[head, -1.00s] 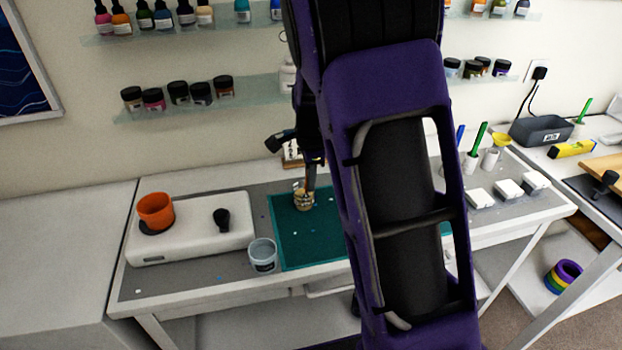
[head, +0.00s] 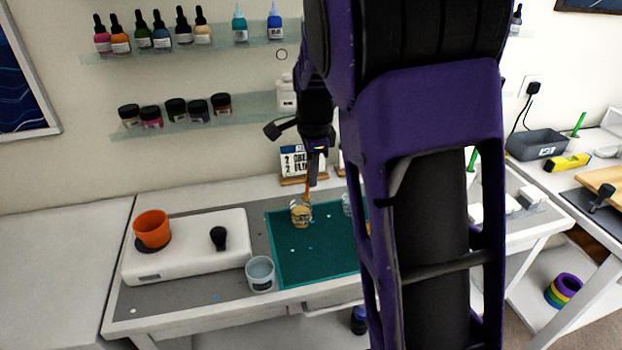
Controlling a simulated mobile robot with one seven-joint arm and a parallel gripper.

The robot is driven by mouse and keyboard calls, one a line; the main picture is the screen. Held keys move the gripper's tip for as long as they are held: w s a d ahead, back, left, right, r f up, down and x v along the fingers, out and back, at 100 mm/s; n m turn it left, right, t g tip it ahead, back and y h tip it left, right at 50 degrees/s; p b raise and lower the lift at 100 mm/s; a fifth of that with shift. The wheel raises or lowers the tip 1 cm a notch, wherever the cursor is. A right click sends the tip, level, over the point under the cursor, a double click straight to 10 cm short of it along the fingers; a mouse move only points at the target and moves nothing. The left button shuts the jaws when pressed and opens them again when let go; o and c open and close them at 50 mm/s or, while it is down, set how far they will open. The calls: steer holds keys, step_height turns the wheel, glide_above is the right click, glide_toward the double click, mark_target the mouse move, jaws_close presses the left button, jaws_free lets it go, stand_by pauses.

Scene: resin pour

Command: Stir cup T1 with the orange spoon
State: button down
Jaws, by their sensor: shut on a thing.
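A small clear cup with yellowish contents (head: 301,213) stands on the green mat (head: 290,263); I cannot read a label on it, so I cannot tell whether it is T1. My gripper (head: 314,178) is above this cup, pointing down. It is shut on the orange spoon (head: 307,190), a thin orange stick that hangs down toward the cup's mouth. The spoon's lower end is at or inside the cup; the exact depth cannot be told. A second clear cup (head: 347,204) is partly hidden behind my arm.
An orange cup (head: 152,229) sits on a white machine (head: 190,255) with a black knob (head: 218,238). A grey-blue cup (head: 261,274) stands at the mat's left edge. A small sign (head: 299,162) stands behind. My arm hides the table's right middle. The mat's front is clear.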

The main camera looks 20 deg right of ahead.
stand_by(0.4)
steer(key=shift+r, duration=2.5)
